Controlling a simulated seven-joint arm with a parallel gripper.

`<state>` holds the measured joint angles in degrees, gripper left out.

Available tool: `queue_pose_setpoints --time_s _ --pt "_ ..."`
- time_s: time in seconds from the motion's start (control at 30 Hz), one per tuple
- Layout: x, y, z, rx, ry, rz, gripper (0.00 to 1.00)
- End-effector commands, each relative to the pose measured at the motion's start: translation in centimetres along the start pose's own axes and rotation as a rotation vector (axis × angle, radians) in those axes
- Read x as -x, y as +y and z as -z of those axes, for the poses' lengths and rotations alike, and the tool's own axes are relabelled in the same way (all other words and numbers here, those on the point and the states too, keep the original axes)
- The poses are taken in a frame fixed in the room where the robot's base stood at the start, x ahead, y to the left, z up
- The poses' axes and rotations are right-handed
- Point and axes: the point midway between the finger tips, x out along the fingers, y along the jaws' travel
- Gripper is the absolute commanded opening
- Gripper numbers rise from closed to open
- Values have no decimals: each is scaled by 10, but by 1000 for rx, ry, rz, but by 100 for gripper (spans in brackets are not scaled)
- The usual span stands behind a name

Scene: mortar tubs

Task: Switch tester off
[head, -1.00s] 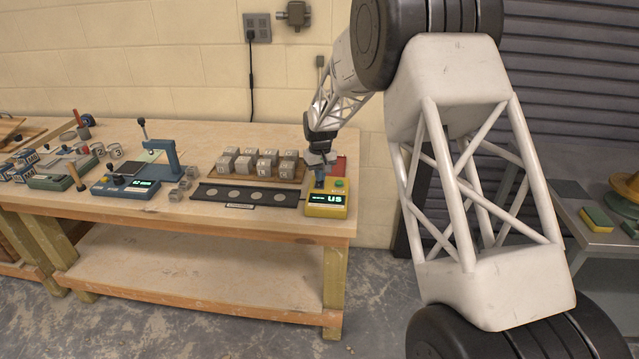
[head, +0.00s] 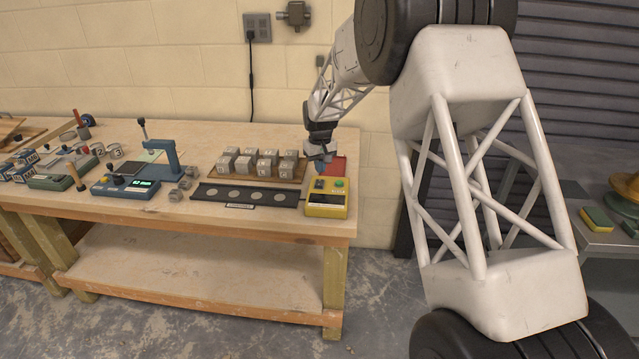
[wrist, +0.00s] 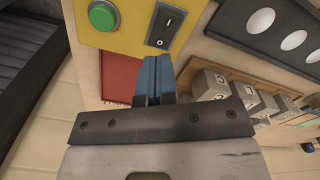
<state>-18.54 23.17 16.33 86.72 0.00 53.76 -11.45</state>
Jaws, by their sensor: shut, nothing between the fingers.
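The yellow tester (head: 327,198) stands at the right end of the workbench, and its display is dark. In the wrist view the tester's yellow top (wrist: 130,28) shows a green round button (wrist: 103,15) and a black rocker switch (wrist: 165,25) marked with a line and a circle. My gripper (wrist: 155,65) is shut and empty, its blue fingertips just beside the tester's edge near the rocker. In the head view my gripper (head: 320,160) is above and behind the tester. I cannot tell whether the fingertips touch it.
A red plate (wrist: 120,75) lies beside the tester. Several grey cubes (head: 258,160) sit on a wooden board to its left. A black strip with pale discs (head: 246,195) lies in front of them. A blue press (head: 165,160) stands further left.

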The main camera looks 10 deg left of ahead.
Motion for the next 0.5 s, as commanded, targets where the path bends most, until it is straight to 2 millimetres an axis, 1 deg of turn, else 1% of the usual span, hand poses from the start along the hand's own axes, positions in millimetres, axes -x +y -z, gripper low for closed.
queue_pose_setpoints --time_s 0.5 --pt "29 0 0 0 0 0 0"
